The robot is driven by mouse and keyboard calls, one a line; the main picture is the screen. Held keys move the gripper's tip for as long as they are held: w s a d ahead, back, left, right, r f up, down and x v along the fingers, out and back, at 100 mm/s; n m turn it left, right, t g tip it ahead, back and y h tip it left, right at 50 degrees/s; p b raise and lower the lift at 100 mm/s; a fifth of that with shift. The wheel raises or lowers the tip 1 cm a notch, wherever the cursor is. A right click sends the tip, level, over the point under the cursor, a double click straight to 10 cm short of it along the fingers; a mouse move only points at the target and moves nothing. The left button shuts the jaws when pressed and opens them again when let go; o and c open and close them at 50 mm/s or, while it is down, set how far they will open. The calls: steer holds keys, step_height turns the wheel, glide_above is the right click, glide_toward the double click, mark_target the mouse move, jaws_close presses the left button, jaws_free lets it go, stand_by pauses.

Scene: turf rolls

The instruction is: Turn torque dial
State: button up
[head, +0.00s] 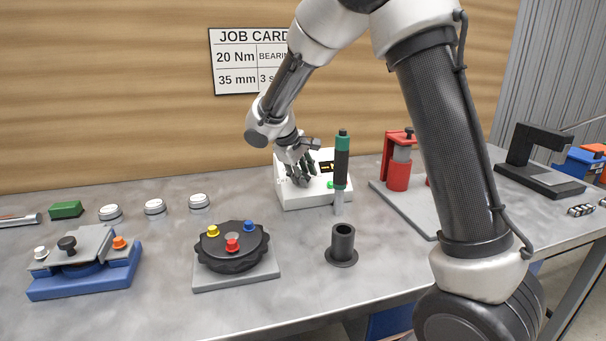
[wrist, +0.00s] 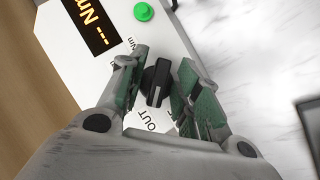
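The torque dial (wrist: 156,82) is a black knob with a light pointer line on the sloped face of a white box (head: 286,195). In the wrist view it sits between my gripper's two fingers (wrist: 160,95), with a visible gap at least on the right side. The gripper looks open around the dial. The box also has a dark display (wrist: 88,22) showing amber "--- Nm" and a green button (wrist: 144,11). Printed "OUT" shows below the dial. In the head view my gripper (head: 299,172) is over the box front and hides the dial.
A red press (head: 397,170) is further right. A black round fixture (head: 232,247) with coloured knobs sits front left. A job card (head: 235,60) reads 20 Nm.

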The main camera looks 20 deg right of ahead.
jaws_close()
steer(key=shift+m, duration=0.3)
steer(key=shift+r+m+g+y, duration=0.1)
steer(key=shift+m+g+y, duration=0.5)
steer(key=shift+m, duration=0.5)
steer(key=m+y, duration=0.2)
steer(key=m, duration=0.1)
steer(key=shift+d, duration=0.1)
steer(key=m+y, duration=0.2)
steer(key=shift+m, duration=0.4)
steer(key=shift+m+y, duration=1)
steer(key=shift+m, duration=0.5)
